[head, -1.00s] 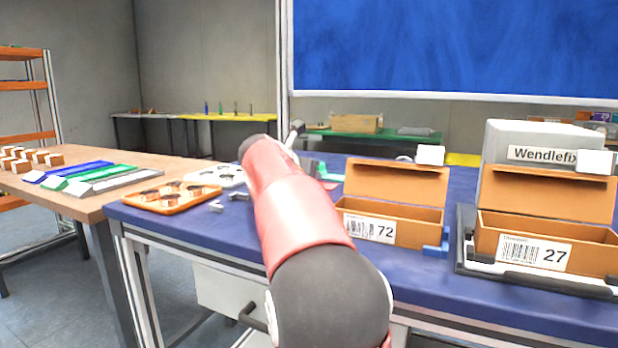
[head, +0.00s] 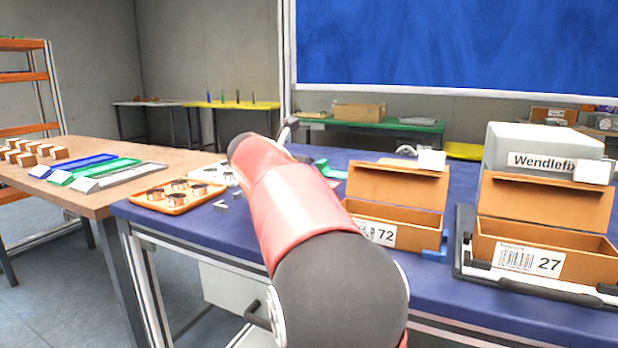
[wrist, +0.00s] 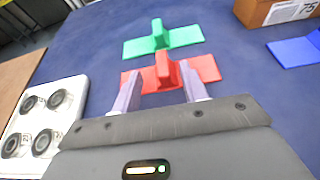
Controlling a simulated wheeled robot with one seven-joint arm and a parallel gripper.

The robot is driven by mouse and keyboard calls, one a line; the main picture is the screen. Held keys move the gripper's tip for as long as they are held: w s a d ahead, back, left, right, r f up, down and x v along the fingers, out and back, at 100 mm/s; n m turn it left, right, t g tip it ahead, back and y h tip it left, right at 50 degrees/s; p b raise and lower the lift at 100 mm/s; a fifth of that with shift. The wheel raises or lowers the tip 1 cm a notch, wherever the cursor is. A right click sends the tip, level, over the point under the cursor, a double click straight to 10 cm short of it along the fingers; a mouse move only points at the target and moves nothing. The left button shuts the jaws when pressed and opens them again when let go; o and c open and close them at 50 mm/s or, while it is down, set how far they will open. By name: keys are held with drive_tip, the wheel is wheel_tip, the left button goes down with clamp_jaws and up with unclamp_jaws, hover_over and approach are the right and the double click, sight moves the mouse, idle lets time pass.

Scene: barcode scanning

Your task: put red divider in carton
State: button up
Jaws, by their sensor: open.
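The red divider (wrist: 205,68) lies flat on the blue table in the wrist view, with its upright tab standing between my fingers. My gripper (wrist: 160,92) is open, its two fingertips on either side of the tab and apart from each other. One carton (head: 400,197), an open brown box labelled 72, stands on the table right of my arm. Another open carton (head: 575,255), labelled 27, stands on a black stand farther right. A carton corner (wrist: 270,14) shows in the wrist view.
A green divider (wrist: 185,37) lies just beyond the red one. A blue piece (wrist: 295,50) lies at the right. A white tray (wrist: 45,115) with round parts is at the left. An orange tray (head: 160,206) sits near the table's left edge.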

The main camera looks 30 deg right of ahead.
drive_tip(key=x, duration=0.3)
drive_tip(key=shift+d, duration=0.5)
clamp_jaws()
